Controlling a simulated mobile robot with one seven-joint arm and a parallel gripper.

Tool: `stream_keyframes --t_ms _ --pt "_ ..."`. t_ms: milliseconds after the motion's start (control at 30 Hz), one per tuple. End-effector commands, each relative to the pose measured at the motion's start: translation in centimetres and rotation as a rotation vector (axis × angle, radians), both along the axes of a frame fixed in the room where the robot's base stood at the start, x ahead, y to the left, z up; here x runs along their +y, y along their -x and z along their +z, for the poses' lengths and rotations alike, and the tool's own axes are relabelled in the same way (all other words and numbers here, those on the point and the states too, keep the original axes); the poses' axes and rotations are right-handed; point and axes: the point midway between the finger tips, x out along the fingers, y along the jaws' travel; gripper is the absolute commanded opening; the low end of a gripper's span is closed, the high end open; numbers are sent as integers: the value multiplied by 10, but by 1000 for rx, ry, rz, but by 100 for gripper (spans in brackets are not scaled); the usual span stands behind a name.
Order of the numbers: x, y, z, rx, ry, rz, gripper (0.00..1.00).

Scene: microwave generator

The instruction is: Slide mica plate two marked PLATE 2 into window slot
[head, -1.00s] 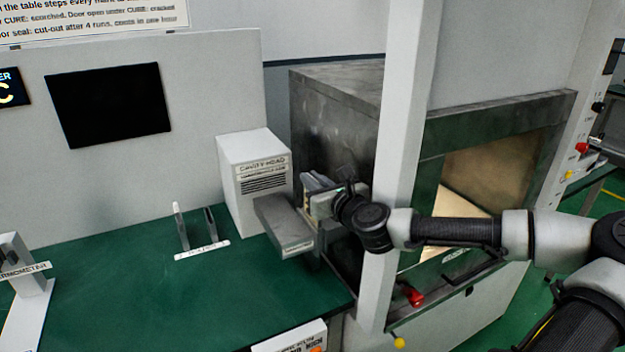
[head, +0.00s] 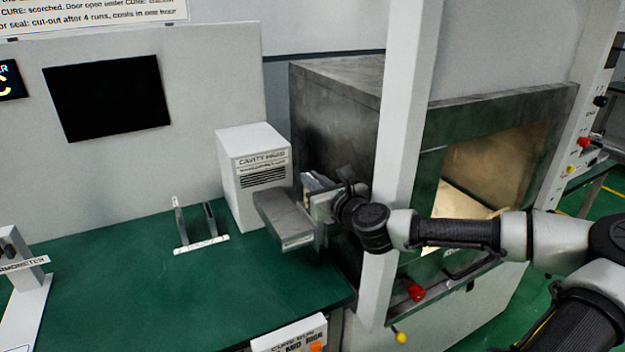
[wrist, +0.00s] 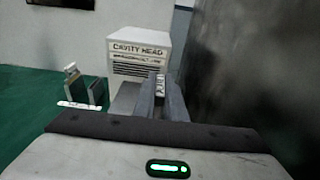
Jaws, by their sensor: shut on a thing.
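My gripper (head: 318,200) is at the right side of the white box labelled CAVITY HEAD (head: 252,150), just behind the grey block (head: 284,218) that juts from that box. In the wrist view its two fingers (wrist: 161,98) are shut on a thin pale plate (wrist: 160,84) seen edge-on, with small dark marks. I cannot read PLATE 2 on it. The grey block (wrist: 124,98) shows just left of the fingers there. The window slot cannot be made out; the gripper and block may hide it. I cannot tell whether the plate touches the box.
A small rack (head: 202,246) with upright pieces stands on the green table (head: 130,280). A large dark metal oven (head: 335,110) is close to the right of my gripper. A white post (head: 405,130) rises in front of it. The thermometer stand (head: 25,300) is far left.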

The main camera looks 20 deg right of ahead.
Motion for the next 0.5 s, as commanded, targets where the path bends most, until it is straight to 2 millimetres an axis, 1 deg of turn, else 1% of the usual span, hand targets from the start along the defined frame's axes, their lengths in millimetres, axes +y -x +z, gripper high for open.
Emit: stream_keyframes --t_ms 500 --pt "0 0 -11 -1 -1 0 0"
